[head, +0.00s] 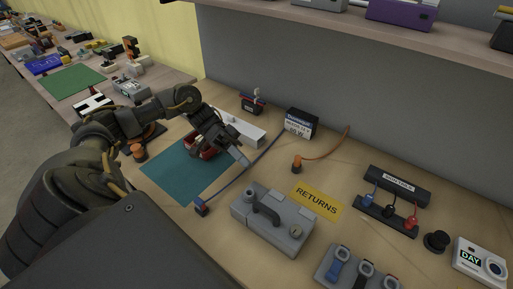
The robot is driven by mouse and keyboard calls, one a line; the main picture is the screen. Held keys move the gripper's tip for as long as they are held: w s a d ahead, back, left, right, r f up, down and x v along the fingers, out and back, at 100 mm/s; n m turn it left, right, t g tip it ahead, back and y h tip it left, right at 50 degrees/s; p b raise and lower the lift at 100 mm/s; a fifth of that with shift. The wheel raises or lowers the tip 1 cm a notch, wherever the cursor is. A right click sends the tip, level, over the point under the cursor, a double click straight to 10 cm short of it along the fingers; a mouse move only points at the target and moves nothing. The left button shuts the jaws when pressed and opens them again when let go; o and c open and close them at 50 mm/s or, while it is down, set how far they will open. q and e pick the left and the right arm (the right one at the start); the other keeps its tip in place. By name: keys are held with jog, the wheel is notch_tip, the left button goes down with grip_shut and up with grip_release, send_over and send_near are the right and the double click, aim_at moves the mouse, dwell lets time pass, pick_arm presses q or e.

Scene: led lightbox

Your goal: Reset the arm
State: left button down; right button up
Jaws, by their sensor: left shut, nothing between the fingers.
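My left arm (115,120) comes in from the left and bends down over the bench. My left gripper (240,156) is shut and empty, above the right part of a teal mat (165,172). A red object (203,153) shows partly beneath the gripper, and the arm hides some of it. A white box (243,127) lies just behind the gripper. I cannot tell whether the gripper touches anything. My right gripper is not in view.
A grey case (265,222) with a dark handle, a yellow RETURNS label (318,200), a labelled dark box (300,122) and an orange cable (334,148) lie to the right. A black cable rack (395,186) and a white DAY device (480,262) stand farther right. A shelf (400,40) overhangs the back.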

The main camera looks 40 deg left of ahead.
pick_arm(q)
jog(key=shift+a+r, duration=0.15)
jog(key=shift+a, duration=0.25)
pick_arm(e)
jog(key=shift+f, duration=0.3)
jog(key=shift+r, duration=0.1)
